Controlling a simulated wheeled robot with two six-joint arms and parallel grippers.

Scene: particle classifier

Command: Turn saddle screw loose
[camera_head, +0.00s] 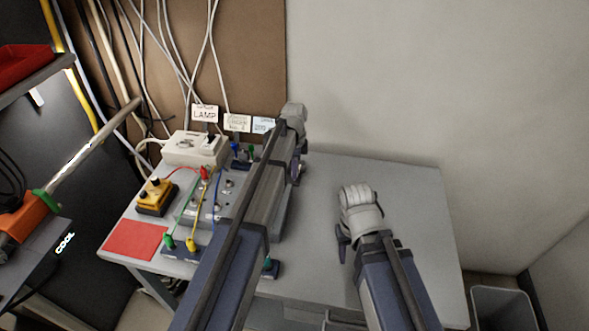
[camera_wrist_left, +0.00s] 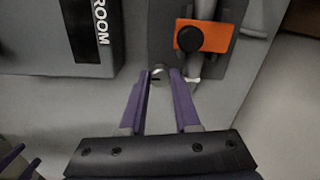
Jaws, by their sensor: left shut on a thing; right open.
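In the left wrist view, a small round silvery screw head (camera_wrist_left: 157,73) sits on a grey block below an orange plate (camera_wrist_left: 222,38) with a round black knob (camera_wrist_left: 189,39). The purple fingers of my left gripper (camera_wrist_left: 164,76) are closed around the screw head, one on each side. Which way its slot points is too small to tell. In the head view my left arm reaches over the table, and its gripper (camera_head: 297,170) is mostly hidden by the arm. My right gripper (camera_head: 342,240) is open and empty over the table's right half, partly hidden by its wrist.
Left of my left arm on the grey table (camera_head: 405,190) are a white box (camera_head: 192,150), a yellow box (camera_head: 157,197), a panel with coloured plugs (camera_head: 228,184) and a red mat (camera_head: 135,239). Cables hang behind. The table's right side is clear; a bin (camera_head: 503,308) stands beyond.

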